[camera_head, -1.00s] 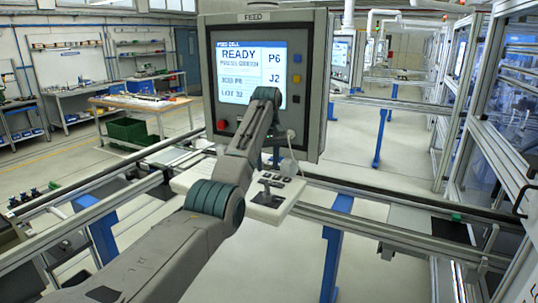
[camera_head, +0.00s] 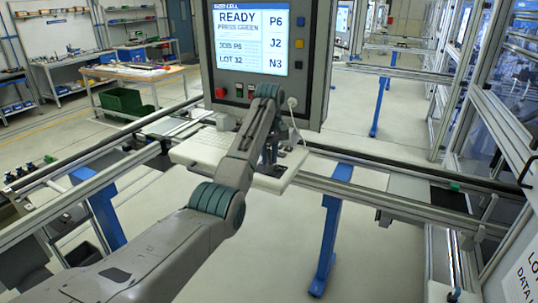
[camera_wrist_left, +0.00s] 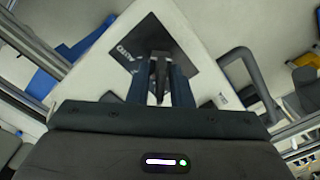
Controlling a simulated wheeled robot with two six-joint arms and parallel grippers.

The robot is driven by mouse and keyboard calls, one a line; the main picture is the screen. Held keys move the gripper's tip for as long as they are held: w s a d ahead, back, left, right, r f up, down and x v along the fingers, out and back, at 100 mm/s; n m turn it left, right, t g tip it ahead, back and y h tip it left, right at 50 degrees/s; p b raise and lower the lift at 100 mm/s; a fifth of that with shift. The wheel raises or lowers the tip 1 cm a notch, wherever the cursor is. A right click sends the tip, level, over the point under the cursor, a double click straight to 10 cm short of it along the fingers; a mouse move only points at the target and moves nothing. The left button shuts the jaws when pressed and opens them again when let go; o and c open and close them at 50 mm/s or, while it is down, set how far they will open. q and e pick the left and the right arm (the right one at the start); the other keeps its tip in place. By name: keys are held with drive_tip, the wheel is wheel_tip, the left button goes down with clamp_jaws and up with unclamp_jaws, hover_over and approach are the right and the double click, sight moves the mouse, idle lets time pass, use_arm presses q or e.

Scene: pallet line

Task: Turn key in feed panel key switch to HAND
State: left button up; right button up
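The feed panel (camera_head: 206,80) stands upright in the head view, its screen reading READY. Below it is a pale console (camera_head: 199,146). My left gripper (camera_head: 268,160) points down over the console's right part, mostly hidden by my wrist. In the left wrist view, a dark square plate (camera_wrist_left: 123,57) marked AUTO lies on a pale surface. A narrow dark upright piece (camera_wrist_left: 159,76), perhaps the key, stands between the fingers of my left gripper (camera_wrist_left: 159,84). The fingers are apart on either side of it; whether they touch it I cannot tell. No HAND marking is readable. My right gripper is out of view.
A red button (camera_head: 220,93) and other small controls sit under the screen. A dark curved handle (camera_wrist_left: 240,68) is right of the plate in the wrist view.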

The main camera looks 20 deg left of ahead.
use_arm(q)
clamp_jaws()
drive_tip(key=shift+n, duration=0.9)
drive_tip(key=n, duration=0.8)
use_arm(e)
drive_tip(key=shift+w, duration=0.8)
